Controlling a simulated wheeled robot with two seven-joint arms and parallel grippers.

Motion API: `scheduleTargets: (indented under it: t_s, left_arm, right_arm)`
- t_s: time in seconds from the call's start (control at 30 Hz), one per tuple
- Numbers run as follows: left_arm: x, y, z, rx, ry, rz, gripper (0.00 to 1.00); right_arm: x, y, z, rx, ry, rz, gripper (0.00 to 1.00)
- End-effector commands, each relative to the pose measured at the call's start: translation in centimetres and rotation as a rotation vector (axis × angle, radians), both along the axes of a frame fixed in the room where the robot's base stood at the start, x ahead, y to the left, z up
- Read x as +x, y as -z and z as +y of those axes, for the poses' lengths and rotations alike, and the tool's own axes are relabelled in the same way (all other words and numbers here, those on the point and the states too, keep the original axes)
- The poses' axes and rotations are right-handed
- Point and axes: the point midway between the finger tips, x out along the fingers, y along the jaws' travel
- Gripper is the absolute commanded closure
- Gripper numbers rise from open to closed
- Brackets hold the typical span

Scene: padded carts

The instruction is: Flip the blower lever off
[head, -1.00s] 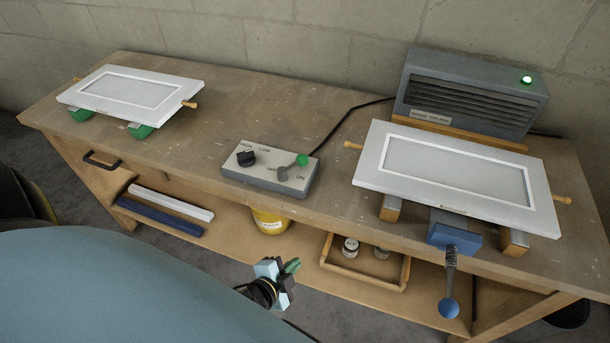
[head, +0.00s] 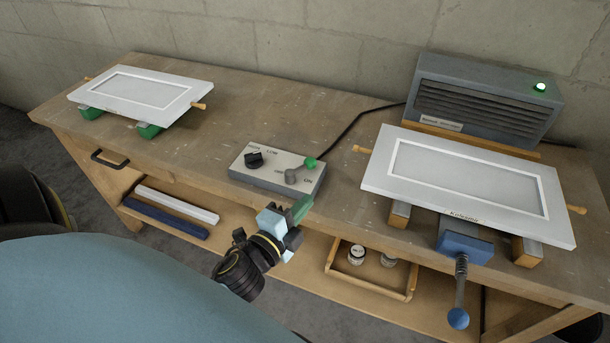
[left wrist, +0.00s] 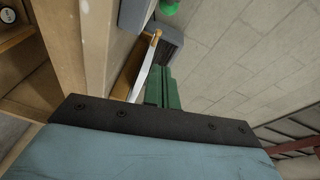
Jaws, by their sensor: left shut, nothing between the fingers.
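The grey control box (head: 277,173) sits near the bench's front edge with a black knob (head: 254,159) at its left. The blower lever, with a green ball tip (head: 310,163), leans right and back from its pivot, toward the ON side. The ball also shows at the top of the left wrist view (left wrist: 168,7). The grey blower (head: 485,100) stands at the back right with its green light lit. My left gripper (head: 301,208), with green fingers, is shut and empty, in front of the box and apart from the lever. My right gripper is out of view.
A white framed panel (head: 462,223) lies on supports at right, with a blue-handled clamp (head: 466,247) at the front. Another white panel (head: 95,87) lies at left. A black cable runs from box to blower. The bench behind the box is clear.

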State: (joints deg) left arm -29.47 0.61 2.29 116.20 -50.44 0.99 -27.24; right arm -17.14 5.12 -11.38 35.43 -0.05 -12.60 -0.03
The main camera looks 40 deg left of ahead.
Motion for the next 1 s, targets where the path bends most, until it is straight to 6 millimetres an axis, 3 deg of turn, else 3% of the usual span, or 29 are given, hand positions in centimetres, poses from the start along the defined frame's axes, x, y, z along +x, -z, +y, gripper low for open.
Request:
scheduleTargets:
  t_s: [0.47, 0.7, 1.0]
  left_arm:
    - [9.2, 0.3, 0.2, 0.000, 0.001, -0.002, 1.00]
    - [9.5, 1.1, 3.4, 0.001, -0.001, 0.001, 1.00]
    - [9.6, 1.2, 4.1, -0.001, -0.001, 0.000, 1.00]
  right_arm:
    - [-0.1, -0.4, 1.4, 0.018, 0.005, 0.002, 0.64]
    - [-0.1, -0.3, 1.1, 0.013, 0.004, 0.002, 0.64]
    - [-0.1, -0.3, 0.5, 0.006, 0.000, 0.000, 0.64]
